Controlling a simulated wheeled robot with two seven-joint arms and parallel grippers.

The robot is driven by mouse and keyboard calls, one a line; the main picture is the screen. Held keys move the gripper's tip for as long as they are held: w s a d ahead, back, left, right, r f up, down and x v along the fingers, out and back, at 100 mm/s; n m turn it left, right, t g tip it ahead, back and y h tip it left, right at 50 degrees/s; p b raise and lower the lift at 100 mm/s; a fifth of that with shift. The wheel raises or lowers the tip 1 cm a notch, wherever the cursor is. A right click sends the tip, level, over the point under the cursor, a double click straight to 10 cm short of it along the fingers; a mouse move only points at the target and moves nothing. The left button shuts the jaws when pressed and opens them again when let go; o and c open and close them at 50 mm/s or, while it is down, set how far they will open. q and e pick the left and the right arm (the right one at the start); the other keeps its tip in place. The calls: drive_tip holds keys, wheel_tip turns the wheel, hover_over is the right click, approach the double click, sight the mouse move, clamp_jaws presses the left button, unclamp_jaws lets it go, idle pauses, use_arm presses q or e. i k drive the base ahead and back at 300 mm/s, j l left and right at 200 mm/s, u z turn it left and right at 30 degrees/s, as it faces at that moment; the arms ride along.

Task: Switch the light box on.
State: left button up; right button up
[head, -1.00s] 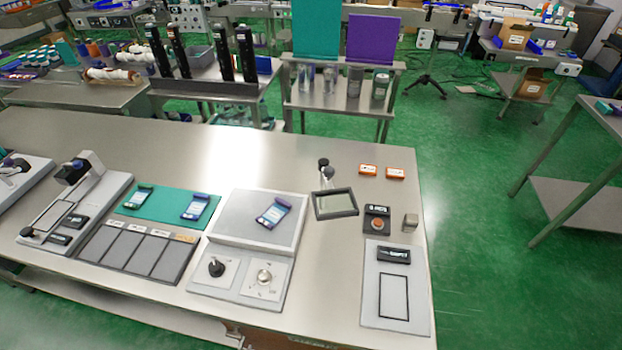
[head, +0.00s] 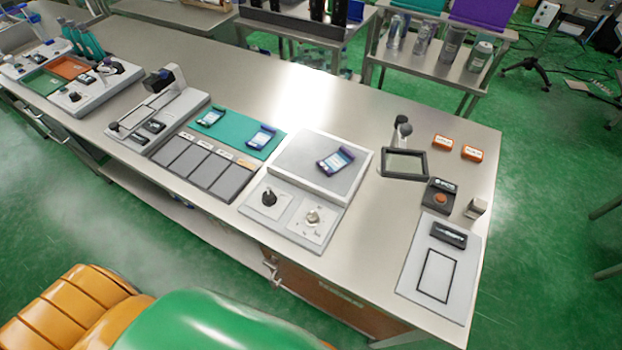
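The light box (head: 295,155) stands near the front edge of the steel table, right of centre. Its sloped top panel is plain grey, with no clear glow. A blue-and-white labelled item (head: 336,160) lies on the panel. On its front plate are a black knob (head: 268,197) at the left and a silver switch or knob (head: 313,216) at the right. The markings beside them are too small to read. Neither of my grippers is in view.
Left of the box lie a green mat (head: 232,133) with two similar items and grey tiles (head: 202,167). To the right are a black-framed lens (head: 405,163), a small box with an orange button (head: 440,197), orange packs (head: 443,141) and a white outlined board (head: 440,265).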

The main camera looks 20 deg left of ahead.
sight(270, 198)
drive_tip(key=u, duration=1.05)
